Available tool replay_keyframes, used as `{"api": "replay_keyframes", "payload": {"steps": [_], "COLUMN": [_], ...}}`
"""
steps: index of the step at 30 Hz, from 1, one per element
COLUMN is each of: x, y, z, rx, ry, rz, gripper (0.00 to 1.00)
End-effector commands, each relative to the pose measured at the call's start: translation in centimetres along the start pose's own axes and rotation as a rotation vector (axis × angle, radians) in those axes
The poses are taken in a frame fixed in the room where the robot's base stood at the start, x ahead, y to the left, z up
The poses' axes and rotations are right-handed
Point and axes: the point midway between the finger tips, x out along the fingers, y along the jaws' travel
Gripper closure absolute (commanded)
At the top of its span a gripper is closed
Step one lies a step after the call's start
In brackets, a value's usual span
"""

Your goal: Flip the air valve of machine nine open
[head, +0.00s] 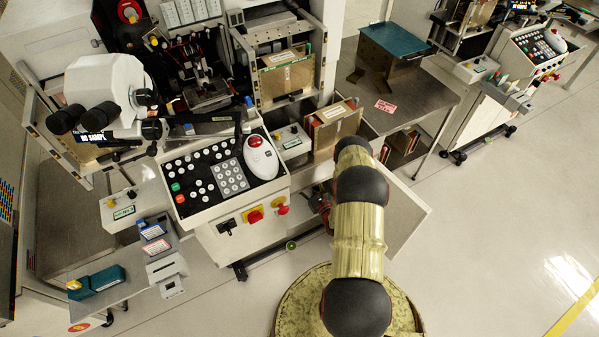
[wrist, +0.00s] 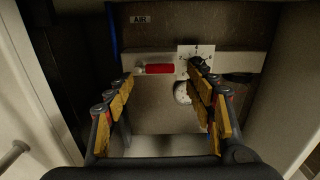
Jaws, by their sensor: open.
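In the wrist view, the air valve's red lever handle (wrist: 158,69) lies level across a pale horizontal bar, under a small AIR label (wrist: 140,19). A white dial plate (wrist: 205,50) with a dark knob is just right of the handle, and a round gauge (wrist: 182,94) sits below it. My gripper (wrist: 162,74) is open, its two orange-padded fingers reaching toward the panel. The handle appears between the fingertips; I cannot tell whether either finger touches it. In the head view my arm reaches down at the machine's lower right, and the gripper and valve are not clearly visible.
In the wrist view, pale walls (wrist: 32,90) flank the recess on both sides. In the head view, the machine's keypad console (head: 215,175) stands left of my arm. A metal side table (head: 425,85) with a teal-topped block (head: 393,42) is behind it.

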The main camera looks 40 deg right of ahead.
Motion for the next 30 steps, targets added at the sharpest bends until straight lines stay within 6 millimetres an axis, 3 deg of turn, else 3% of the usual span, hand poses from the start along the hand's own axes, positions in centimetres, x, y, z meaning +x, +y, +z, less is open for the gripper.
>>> {"api": "replay_keyframes", "payload": {"steps": [6,12,30], "x": [-4.4,-6.5,-7.0], "y": [-0.1,-0.1,0.0], "z": [0.0,0.0,0.0], "rx": [0.003,0.001,0.000], "ry": [0.001,-0.001,-0.001], "rz": [-0.003,-0.002,0.000], "gripper": [0.45,0.45,0.45]}}
